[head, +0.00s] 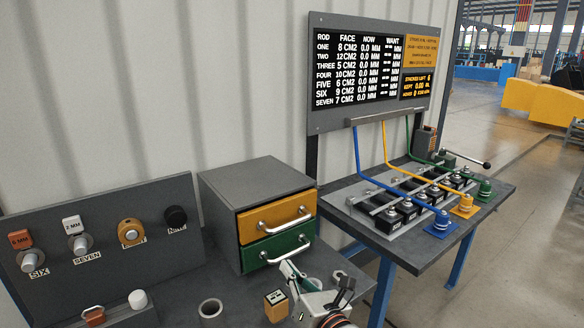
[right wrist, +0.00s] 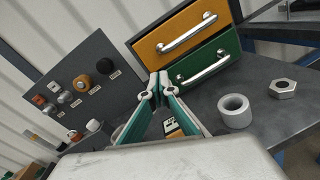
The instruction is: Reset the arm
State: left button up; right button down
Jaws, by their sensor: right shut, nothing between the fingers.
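My right gripper (head: 298,278) is low in the head view, over the bench in front of the drawer cabinet. Its pale fingers with green inner faces fill the middle of the right wrist view (right wrist: 156,84), their tips together with nothing between them. A small orange-and-black block (head: 276,305) stands on the bench beside the gripper; in the right wrist view it is partly hidden behind the fingers. My left gripper is not in view.
The cabinet has an orange drawer (head: 275,216) and a green drawer (head: 278,247), both closed. A grey ring (head: 210,309) lies on the bench. A panel with knobs (head: 100,228) stands left. A coupler table (head: 470,212) and display board (head: 375,68) stand right, beyond a gap.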

jog(key=s+d+f+m+g+h, duration=0.1)
jog(key=s+d+f+m+h, duration=0.35)
jog(key=d+m, duration=0.5)
jog(key=s+d+f+m+g+h, duration=0.1)
jog(key=s+d+f+m+h, duration=0.35)
jog(key=d+m, duration=0.5)
jog(key=s+d+f+m+g+h, duration=0.25)
jog(key=s+d+m, duration=0.35)
jog(key=s+d, duration=0.35)
jog(key=s+d+f+m+g+h, duration=0.2)
jog(key=s+d+f+m+g, duration=0.3)
jog(key=s+d, duration=0.45)
jog(key=a+f+m+t+y, duration=0.1)
jog(key=a+f+t+y, duration=0.1)
jog(key=a+f+y, duration=0.2)
jog(key=w+a+f+m+t+y, duration=0.1)
jog(key=a+f+m+t+y, duration=0.1)
jog(key=a+f, duration=0.6)
jog(key=a+t+y, duration=0.1)
jog(key=a, duration=0.3)
jog(key=shift+w+a+f+y, duration=0.15)
jog(key=shift+a+y, duration=0.15)
jog(key=shift+y, duration=0.05)
